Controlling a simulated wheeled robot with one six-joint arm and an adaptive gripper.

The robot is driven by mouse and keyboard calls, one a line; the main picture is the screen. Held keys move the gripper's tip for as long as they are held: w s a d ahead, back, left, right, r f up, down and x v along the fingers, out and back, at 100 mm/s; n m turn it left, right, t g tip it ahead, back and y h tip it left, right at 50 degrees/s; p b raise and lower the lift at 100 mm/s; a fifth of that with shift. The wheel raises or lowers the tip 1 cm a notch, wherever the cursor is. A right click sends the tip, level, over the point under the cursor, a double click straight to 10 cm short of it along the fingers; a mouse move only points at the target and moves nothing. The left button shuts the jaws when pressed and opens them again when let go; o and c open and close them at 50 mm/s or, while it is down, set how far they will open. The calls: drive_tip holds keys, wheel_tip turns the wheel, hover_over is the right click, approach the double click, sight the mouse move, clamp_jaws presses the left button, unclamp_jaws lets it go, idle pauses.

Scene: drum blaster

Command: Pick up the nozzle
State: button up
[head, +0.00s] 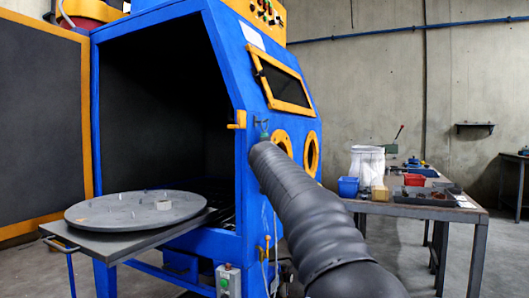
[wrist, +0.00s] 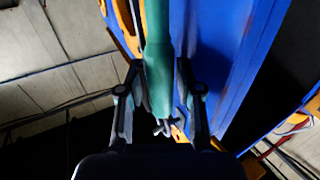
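A green cylinder, which looks like the nozzle (wrist: 158,75), runs down the middle of the wrist view, with a small metal fitting at its lower end. My gripper (wrist: 159,68) has one finger on each side of it. The fingers are apart, with narrow dark gaps seeming to show between them and the green body. In the head view, a small green piece of the nozzle (head: 264,137) shows at the blue cabinet's front edge, just past the end of my dark sleeved arm. The arm hides my gripper there.
The blue blasting cabinet (head: 226,150) stands open on its left side, with a round turntable (head: 135,210) pulled out in front. A yellow latch (head: 238,120) sticks out near the nozzle. A workbench (head: 440,208) with a blue bin (head: 348,187) stands at the right.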

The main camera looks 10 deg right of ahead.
clamp_jaws()
drive_tip(key=shift+r, duration=0.1)
